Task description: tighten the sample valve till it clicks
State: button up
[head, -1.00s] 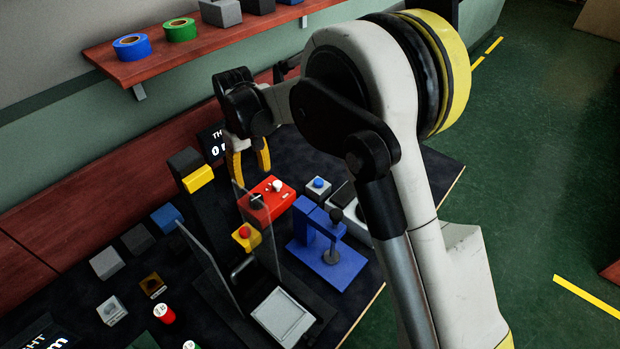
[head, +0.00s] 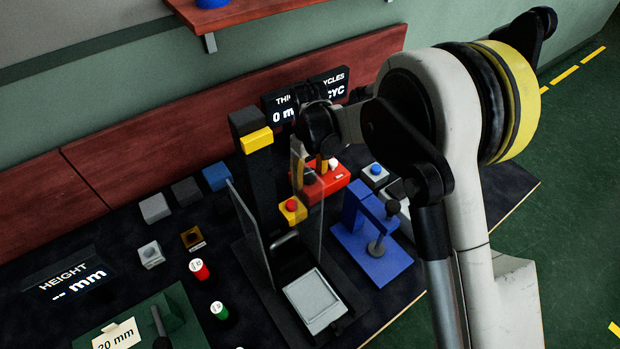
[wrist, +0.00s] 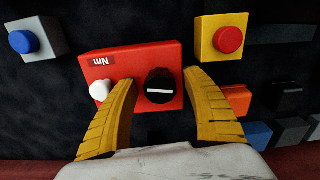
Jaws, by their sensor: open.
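A red box (head: 330,183) with a white knob stands on the dark bench below my gripper (head: 308,168). In the wrist view the red box (wrist: 110,66) carries an "Nm" label, a white knob (wrist: 99,90) and a round black knob (wrist: 160,86) with a white line across it, lying about level in the picture. My gripper (wrist: 160,80) is open. Its yellow fingers appear on either side of the black knob, with gaps showing. Whether the fingertips reach down to the knob's height, I cannot tell. In the head view, the fingers and a clear panel partly cover the box.
A yellow box with a red button (head: 292,209) and a grey box with a blue button (head: 375,174) flank the red box. A blue press (head: 372,245) and a tall black post with a yellow block (head: 256,140) stand close by. A display (head: 330,88) is behind.

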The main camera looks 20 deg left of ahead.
jog(key=shift+f, duration=0.1)
jog(key=c, duration=1.2)
jog(key=shift+o, duration=0.2)
jog(key=m, duration=0.4)
jog(key=o, duration=1.2)
jog(key=shift+c, duration=0.2)
